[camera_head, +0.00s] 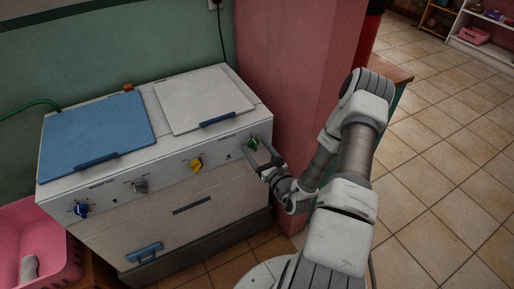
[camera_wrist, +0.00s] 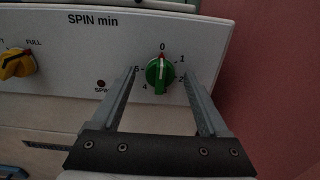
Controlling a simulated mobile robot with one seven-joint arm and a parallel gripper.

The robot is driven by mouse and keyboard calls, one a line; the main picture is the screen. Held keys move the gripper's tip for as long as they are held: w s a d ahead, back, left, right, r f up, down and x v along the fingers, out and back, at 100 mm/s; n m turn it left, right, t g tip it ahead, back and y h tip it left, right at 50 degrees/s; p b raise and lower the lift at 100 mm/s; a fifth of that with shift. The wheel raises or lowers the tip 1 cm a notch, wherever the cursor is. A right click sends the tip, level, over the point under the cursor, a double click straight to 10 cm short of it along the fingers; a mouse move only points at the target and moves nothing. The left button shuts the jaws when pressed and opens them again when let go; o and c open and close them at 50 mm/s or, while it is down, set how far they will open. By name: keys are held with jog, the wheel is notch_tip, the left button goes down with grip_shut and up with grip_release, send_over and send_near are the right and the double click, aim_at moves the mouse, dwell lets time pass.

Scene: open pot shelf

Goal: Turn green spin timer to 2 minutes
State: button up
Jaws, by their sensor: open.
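The green spin timer knob (camera_head: 252,144) is at the right end of the machine's front panel. In the wrist view the green knob (camera_wrist: 160,72) has a red mark pointing up at 0, with numbers around it; 2 is at its lower right. My gripper (camera_head: 259,158) is at the panel, in front of the knob. In the wrist view the open fingers of my gripper (camera_wrist: 160,75) lie on the left and right of the knob, with visible gaps. I cannot tell how deep the fingertips reach.
The white twin-tub machine (camera_head: 190,225) has a blue lid (camera_head: 97,130), a white lid (camera_head: 203,98), a yellow knob (camera_head: 196,164), a grey knob (camera_head: 140,186) and a blue knob (camera_head: 82,209). A pink wall (camera_head: 300,80) stands close on the right. A pink basket (camera_head: 62,262) is at lower left.

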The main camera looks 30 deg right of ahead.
grip_shut()
jog(key=shift+m, duration=0.3)
jog(key=m+p, duration=0.3)
jog(key=m, duration=0.1)
jog(key=shift+r+m, duration=0.15)
jog(key=shift+m, duration=0.15)
jog(key=m+p, duration=0.3)
jog(key=m, duration=0.2)
jog(key=m+p, duration=0.2)
jog(key=m, duration=0.3)
jog(key=m+p, duration=0.1)
jog(key=m, duration=0.3)
jog(key=shift+m, duration=0.4)
